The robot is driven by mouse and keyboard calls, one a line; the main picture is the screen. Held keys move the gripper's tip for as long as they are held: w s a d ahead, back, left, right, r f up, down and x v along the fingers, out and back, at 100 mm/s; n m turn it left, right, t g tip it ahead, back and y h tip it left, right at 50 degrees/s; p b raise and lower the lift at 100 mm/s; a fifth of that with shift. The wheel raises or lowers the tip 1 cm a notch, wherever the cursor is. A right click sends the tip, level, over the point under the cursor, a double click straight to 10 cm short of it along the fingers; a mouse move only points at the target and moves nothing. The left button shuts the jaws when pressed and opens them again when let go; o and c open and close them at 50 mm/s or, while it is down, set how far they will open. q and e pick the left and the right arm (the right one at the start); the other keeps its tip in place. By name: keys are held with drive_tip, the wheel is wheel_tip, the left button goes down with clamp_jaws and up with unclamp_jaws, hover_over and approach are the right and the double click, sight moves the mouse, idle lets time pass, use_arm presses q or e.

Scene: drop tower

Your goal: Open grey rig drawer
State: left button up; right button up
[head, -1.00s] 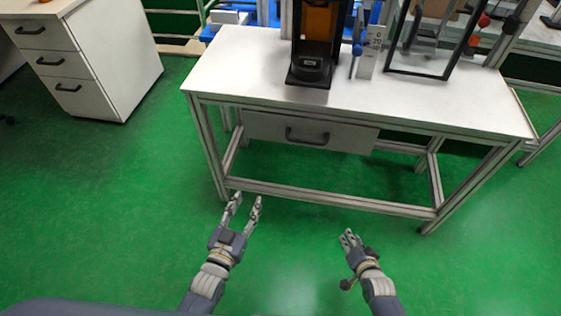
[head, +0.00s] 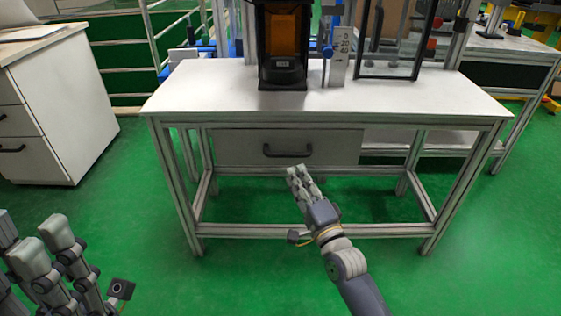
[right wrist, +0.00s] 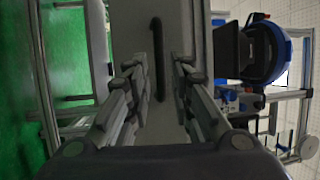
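The grey rig drawer (head: 235,148) sits shut under the white-topped bench, with a dark bar handle (head: 287,150) on its front. My right gripper (head: 298,178) is just below and in front of the handle in the head view, apart from it. In the right wrist view its fingers (right wrist: 160,80) are spread and empty. The handle (right wrist: 157,45) lies ahead, between the finger lines, against the drawer front (right wrist: 178,25). My left gripper (head: 50,255) is large at the lower left of the head view, far from the drawer; its opening is unclear.
The bench (head: 205,95) carries a black and orange device (head: 284,45), a scale plate (head: 339,58) and a framed rig (head: 395,70). A lower bench rail (head: 255,230) runs beneath the drawer. A white drawer cabinet (head: 75,100) stands left. Green floor (head: 150,230) is clear in front.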

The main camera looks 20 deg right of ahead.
sight(285, 153)
drive_tip(key=b+x, duration=0.2)
drive_tip(key=x, duration=0.7)
drive_tip(key=shift+b, duration=0.3)
clamp_jaws()
